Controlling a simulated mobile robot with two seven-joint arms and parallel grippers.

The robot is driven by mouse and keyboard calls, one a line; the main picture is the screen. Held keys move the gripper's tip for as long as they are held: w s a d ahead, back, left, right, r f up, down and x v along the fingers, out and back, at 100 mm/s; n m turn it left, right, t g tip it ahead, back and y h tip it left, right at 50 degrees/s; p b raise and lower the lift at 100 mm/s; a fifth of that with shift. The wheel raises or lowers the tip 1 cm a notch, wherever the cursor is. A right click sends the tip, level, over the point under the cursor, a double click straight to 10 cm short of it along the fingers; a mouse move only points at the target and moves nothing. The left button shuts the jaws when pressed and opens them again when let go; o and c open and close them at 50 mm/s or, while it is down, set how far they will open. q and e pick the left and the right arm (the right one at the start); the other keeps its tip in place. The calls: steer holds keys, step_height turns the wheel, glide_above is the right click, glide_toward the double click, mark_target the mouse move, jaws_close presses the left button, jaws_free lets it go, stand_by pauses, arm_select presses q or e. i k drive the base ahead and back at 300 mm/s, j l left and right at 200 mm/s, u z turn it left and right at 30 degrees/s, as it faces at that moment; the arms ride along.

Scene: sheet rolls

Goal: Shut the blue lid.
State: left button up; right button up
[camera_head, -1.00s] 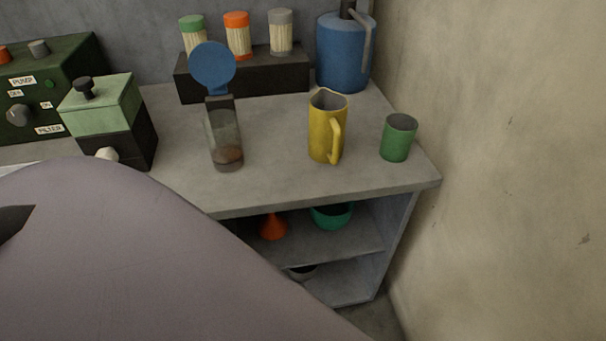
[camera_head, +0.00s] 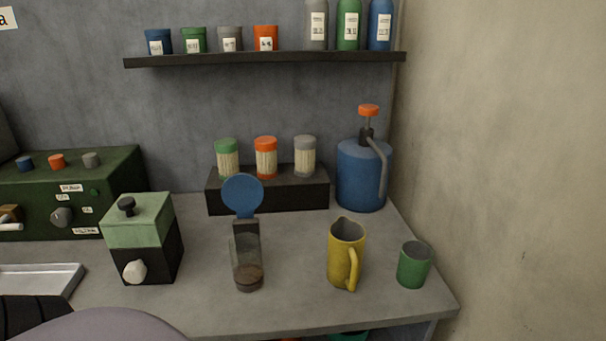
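The blue lid (camera_head: 243,194) is a round disc standing raised, open, above a clear jar (camera_head: 247,262) with a dark back strip. The jar stands upright on the grey counter, with a little brown stuff at its bottom. A purple-grey rounded shape, probably part of my own body, shows at the bottom left. Neither of my grippers is in view.
A yellow jug (camera_head: 345,256) and a green cup (camera_head: 414,265) stand right of the jar. A green and black box (camera_head: 143,240) stands to its left. Behind are a black rack (camera_head: 268,192) with several capped containers and a blue pump bottle (camera_head: 362,175). A shelf (camera_head: 264,60) hangs above.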

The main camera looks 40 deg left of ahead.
mark_target(242, 193)
steer(key=u, duration=1.7)
steer(key=k+j+u, duration=0.1)
steer(key=k+u, duration=0.2)
steer(key=u, duration=0.15)
